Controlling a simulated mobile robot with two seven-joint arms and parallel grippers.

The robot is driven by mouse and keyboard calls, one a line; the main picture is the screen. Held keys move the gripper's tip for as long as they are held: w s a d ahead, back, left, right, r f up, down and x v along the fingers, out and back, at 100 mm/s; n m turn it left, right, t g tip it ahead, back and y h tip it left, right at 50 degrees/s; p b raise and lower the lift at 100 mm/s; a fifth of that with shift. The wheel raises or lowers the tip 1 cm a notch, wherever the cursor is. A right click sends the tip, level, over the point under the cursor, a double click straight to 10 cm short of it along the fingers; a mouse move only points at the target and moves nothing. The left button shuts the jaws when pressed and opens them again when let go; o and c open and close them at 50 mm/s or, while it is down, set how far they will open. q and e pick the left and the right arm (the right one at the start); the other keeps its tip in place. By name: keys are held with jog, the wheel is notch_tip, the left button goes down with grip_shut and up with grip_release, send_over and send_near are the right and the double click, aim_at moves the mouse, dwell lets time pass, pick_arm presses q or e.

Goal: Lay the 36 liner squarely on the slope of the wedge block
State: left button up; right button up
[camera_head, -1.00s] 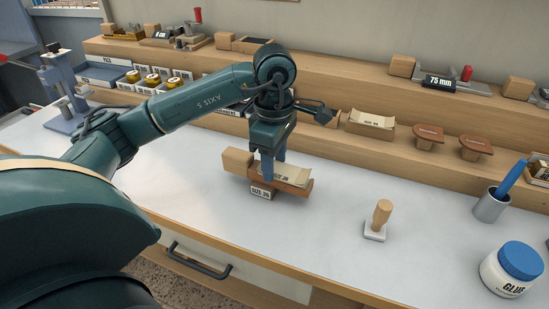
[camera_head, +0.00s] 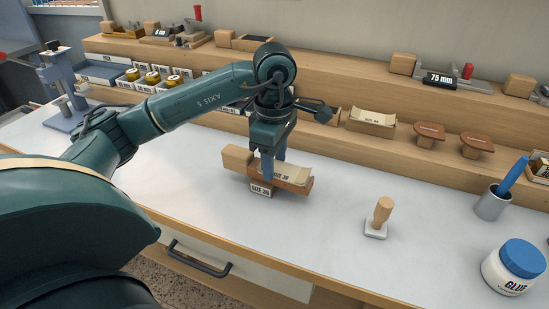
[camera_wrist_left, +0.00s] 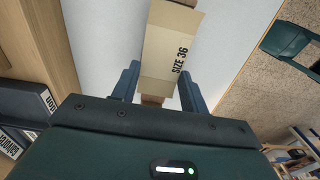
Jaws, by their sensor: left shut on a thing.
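The cream liner (camera_head: 294,173), printed SIZE 36, lies over the top of the reddish-brown wedge block (camera_head: 302,189) on the white bench top. In the left wrist view the liner (camera_wrist_left: 168,42) runs away from me between the two blue fingers. My left gripper (camera_head: 274,168) points down and is shut on the liner, its fingers hiding part of it. A SIZE 36 label (camera_head: 261,190) shows at the front of the block, and a pale wooden block (camera_head: 237,159) adjoins its left end. Whether the liner touches the slope all along is hard to tell.
A wooden-handled stamp (camera_head: 379,215) stands to the right on the bench. A glue jar (camera_head: 514,267) and a grey cup (camera_head: 492,204) are farther right. A SIZE 44 liner tray (camera_head: 371,122) stands on the shelf behind. The bench front is clear.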

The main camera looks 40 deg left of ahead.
pick_arm(q)
jog(key=o, duration=1)
jog(key=shift+o, duration=0.2)
notch_tip(320, 180, up, 13)
jog(key=p, duration=0.3)
pick_arm(e)
jog(key=shift+r, duration=0.8)
jog(key=shift+s+n+g, duration=0.15)
jog(key=shift+n+g, duration=0.15)
